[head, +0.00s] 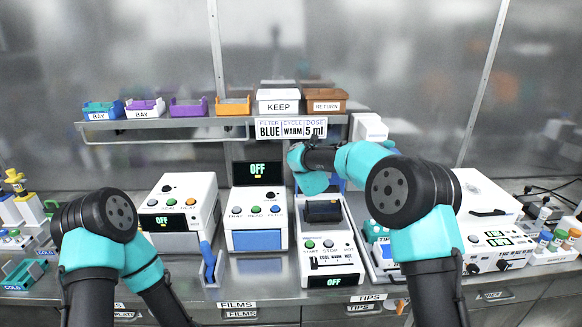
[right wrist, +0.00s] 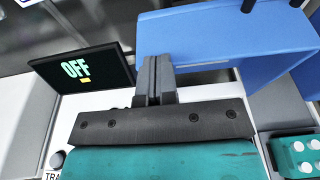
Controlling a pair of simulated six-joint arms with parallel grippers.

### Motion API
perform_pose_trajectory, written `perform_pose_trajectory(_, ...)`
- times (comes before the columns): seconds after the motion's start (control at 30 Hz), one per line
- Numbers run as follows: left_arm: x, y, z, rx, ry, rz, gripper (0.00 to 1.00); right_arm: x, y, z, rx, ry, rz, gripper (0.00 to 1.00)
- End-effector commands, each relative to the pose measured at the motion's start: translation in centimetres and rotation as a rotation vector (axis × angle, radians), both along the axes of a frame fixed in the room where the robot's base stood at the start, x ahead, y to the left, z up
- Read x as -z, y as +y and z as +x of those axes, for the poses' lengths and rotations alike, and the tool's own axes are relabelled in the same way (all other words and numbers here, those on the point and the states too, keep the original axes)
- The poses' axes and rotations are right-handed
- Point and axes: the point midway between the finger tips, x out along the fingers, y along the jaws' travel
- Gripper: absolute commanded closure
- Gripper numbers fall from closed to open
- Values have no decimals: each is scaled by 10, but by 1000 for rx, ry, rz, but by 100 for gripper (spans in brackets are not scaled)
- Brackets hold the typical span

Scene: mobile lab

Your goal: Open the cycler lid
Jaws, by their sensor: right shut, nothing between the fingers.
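The cycler (head: 331,262) is the white unit at centre with START and STOP buttons, a COOL WARM HOT selector and an OFF display. Its dark block (head: 322,211) lies uncovered on top. A blue panel, which looks like its raised lid (right wrist: 215,42), fills the upper right of the right wrist view; in the head view my right wrist hides most of it. My right gripper (right wrist: 154,65) is shut and empty, its fingers in front of the panel's lower left edge; contact cannot be told. My left arm is at the lower left, its gripper out of view.
A white reader with an OFF screen (head: 257,172) stands left of the cycler, and another white unit (head: 180,205) with a blue handle beyond it. A white lidded machine (head: 485,212) stands at right. A shelf (head: 180,123) with bins runs behind.

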Motion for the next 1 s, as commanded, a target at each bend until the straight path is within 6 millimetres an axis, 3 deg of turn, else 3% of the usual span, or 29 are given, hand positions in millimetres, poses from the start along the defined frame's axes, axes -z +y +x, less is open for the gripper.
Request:
perform_pose_trajectory(0.57, 0, 0, 0, 0, 0, 0, 60, -1, -2, -2, 3, 1, 0, 100)
perform_pose_trajectory(0.77, 0, 0, 0, 0, 0, 0, 60, -4, -3, -17, 3, 0, -1, 100)
perform_pose_trajectory(1.0, 0, 0, 0, 0, 0, 0, 60, -11, -4, -50, 2, 0, 1, 100)
